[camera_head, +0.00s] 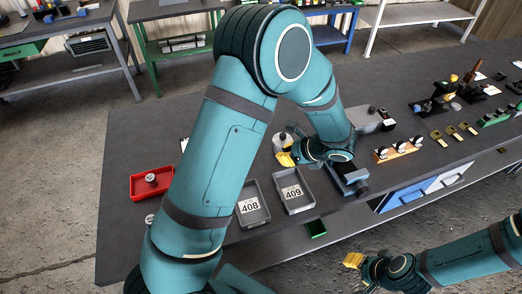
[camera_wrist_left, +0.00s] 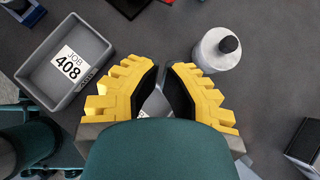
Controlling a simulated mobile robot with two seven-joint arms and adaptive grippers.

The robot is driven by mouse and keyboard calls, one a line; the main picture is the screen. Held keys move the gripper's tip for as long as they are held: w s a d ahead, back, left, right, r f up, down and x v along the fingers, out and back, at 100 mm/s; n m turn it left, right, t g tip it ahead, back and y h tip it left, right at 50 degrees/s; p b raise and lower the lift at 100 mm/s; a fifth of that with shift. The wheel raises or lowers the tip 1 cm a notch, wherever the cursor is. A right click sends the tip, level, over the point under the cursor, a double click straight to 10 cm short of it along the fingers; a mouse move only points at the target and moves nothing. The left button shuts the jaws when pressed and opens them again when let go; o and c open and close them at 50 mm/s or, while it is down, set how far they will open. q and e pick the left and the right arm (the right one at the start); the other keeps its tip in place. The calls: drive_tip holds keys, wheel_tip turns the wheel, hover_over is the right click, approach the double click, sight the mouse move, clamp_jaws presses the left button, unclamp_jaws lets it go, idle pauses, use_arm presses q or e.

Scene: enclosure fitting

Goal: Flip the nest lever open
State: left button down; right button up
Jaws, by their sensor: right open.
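My left gripper (camera_head: 288,158) is open, with its yellow fingers apart in the left wrist view (camera_wrist_left: 163,78). It hangs over the bench beside a white bottle with a dark cap (camera_head: 281,141), which also shows in the left wrist view (camera_wrist_left: 217,50). A pale piece shows between the fingers, mostly hidden. A grey and blue fixture (camera_head: 350,182) stands at the bench's front edge, partly under my left wrist. I cannot make out the nest lever or its position. My right gripper (camera_head: 353,260) is open, low in front of the bench, away from the fixtures.
Grey trays 408 (camera_head: 252,222) and 409 (camera_head: 308,205) stand left of the fixture. A red tray (camera_head: 135,190) is farther left. An orange block (camera_head: 400,150) with several round parts and more tooling are on the right. The dark bench top (camera_head: 120,240) is bare at far left.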

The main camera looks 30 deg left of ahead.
use_arm(q)
drive_tip(key=shift+s+a, duration=0.1)
drive_tip(key=b+x, duration=0.1)
drive_tip(key=x, duration=0.9)
drive_tip(key=shift+f, duration=0.15)
drive_tip(key=shift+w+a, duration=0.2)
drive_tip(key=shift+a, duration=1.7)
